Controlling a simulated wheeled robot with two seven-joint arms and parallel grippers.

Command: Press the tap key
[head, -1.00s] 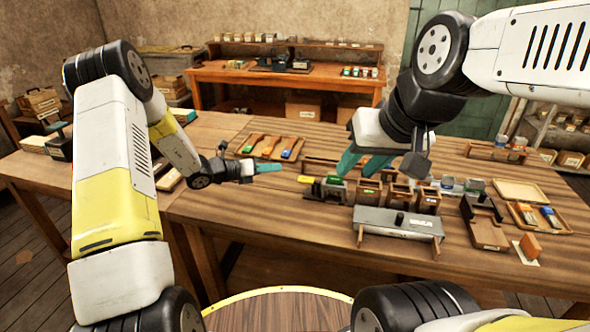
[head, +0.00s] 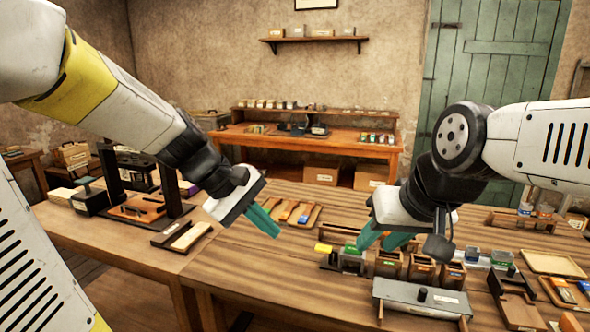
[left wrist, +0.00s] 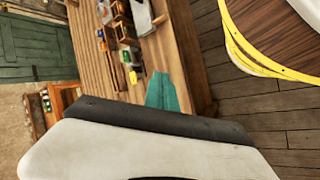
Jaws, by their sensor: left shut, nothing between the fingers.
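No part is plainly marked as the tap key, so I cannot tell for sure which it is. A long grey box with a black knob (head: 422,295) stands at the front right of the table.
A black upright frame (head: 145,188) with a wooden base stands left of my left gripper. A tray (head: 275,212) with coloured pieces lies behind it. Several small wooden boxes (head: 420,268) stand behind the grey box. Bare tabletop (head: 255,265) lies at the front middle.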

